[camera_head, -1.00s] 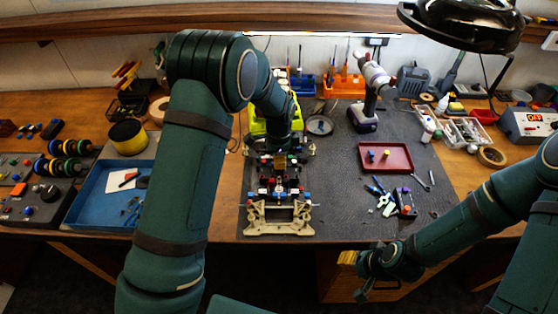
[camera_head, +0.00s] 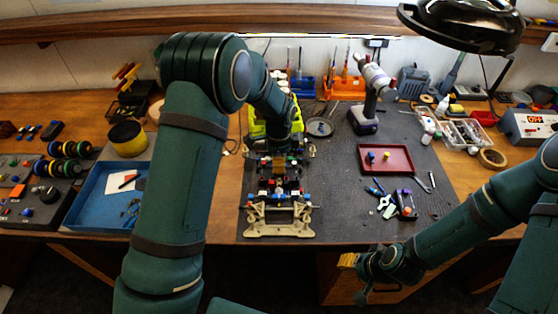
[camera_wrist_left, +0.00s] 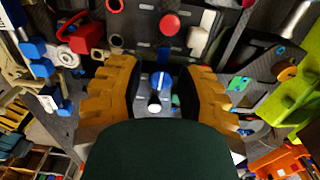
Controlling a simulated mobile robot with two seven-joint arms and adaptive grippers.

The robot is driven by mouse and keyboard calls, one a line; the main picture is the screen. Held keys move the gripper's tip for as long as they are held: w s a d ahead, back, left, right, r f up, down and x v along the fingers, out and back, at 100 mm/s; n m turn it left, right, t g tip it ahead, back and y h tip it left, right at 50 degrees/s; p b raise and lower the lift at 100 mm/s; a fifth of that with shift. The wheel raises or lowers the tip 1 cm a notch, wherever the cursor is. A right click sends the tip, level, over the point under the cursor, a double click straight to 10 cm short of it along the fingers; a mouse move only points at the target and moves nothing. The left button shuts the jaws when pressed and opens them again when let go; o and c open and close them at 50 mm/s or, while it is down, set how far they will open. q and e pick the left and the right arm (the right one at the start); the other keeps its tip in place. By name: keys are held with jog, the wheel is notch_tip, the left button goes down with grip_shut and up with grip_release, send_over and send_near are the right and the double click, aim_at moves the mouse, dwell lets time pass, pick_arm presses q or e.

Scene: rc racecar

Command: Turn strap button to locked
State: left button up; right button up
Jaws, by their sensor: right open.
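The racecar chassis (camera_head: 279,217) lies on the dark mat, its beige front end toward me. My left gripper (camera_head: 279,160) is low over the rear-middle of the chassis, partly hidden by my arm. In the left wrist view its two tan fingers (camera_wrist_left: 160,100) are apart, with black inner pads. A small blue and white knob (camera_wrist_left: 159,82), which looks like the strap button, sits between them with a gap on each side. I cannot tell which setting it points to. My right gripper (camera_head: 365,292) is open and empty, low in front of the table edge.
A red tray (camera_head: 386,169) with small parts and several loose tools lie right of the chassis. A blue tray (camera_head: 90,205) is at left. A lime green body (camera_wrist_left: 292,103) is close beside the left gripper. Bare mat (camera_head: 335,215) lies just right of the chassis.

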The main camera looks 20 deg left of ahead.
pick_arm(q)
jog(key=shift+r, duration=0.15)
notch_tip(320, 180, up, 12)
dwell(0.4)
jog(key=shift+f, duration=0.2)
